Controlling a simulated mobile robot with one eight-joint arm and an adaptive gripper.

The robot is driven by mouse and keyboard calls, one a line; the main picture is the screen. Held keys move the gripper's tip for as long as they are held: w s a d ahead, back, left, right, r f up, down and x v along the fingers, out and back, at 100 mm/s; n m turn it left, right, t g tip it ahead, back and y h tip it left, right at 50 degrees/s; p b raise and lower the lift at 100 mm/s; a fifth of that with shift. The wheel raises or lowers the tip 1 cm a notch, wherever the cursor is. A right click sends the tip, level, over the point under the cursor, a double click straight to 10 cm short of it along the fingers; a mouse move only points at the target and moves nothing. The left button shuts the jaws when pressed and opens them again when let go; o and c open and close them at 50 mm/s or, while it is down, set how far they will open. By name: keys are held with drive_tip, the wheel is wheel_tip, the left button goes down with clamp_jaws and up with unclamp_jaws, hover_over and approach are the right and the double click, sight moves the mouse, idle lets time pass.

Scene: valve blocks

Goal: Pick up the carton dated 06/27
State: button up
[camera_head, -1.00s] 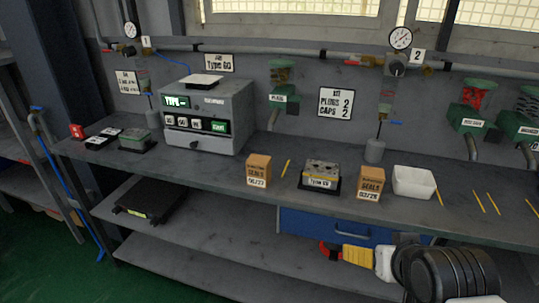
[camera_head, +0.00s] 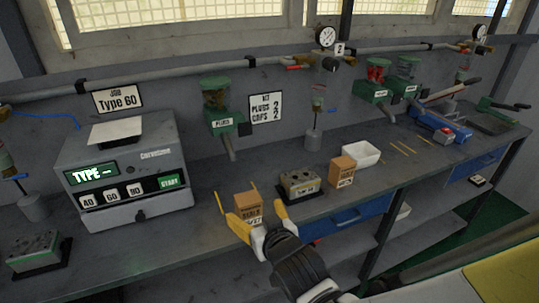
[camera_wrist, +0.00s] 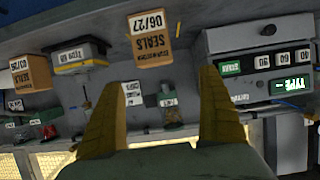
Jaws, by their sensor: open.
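The carton dated 06/27 (camera_head: 247,204), brown with a white label, stands upright on the grey bench. In the wrist view the carton (camera_wrist: 150,38) appears upside down, with its label readable, ahead of the fingers. My gripper (camera_head: 256,216) has yellow fingers spread wide and nothing between them in the wrist view. In the head view the fingers overlap the carton's lower part from the front; contact cannot be told. A second brown SEALS carton (camera_head: 342,168) stands farther right, with another date, too small to read surely.
A valve block (camera_head: 299,184) on a dark base stands between the cartons. A white bin (camera_head: 361,153) is behind the second carton. The grey machine (camera_head: 130,180) stands to the left. A blue drawer (camera_head: 345,218) is below the bench.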

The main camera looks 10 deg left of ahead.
sight(249, 201)
drive_tip(key=x, duration=0.2)
drive_tip(key=b+x, duration=0.1)
drive_tip(key=x, duration=0.1)
drive_tip(key=shift+w+d+f, duration=0.15)
drive_tip(key=shift+w+f, duration=0.05)
drive_tip(key=shift+w, duration=0.1)
drive_tip(key=b+x, duration=0.1)
drive_tip(key=x, duration=0.3)
drive_tip(key=b+x, duration=0.1)
drive_tip(key=x, duration=0.1)
drive_tip(key=shift+d+f+b, duration=0.15)
drive_tip(key=shift+f+b, duration=0.1)
drive_tip(key=shift+b, duration=0.1)
drive_tip(key=shift+s+r, duration=0.1)
drive_tip(key=shift+r, duration=0.05)
drive_tip(key=c, duration=1.5)
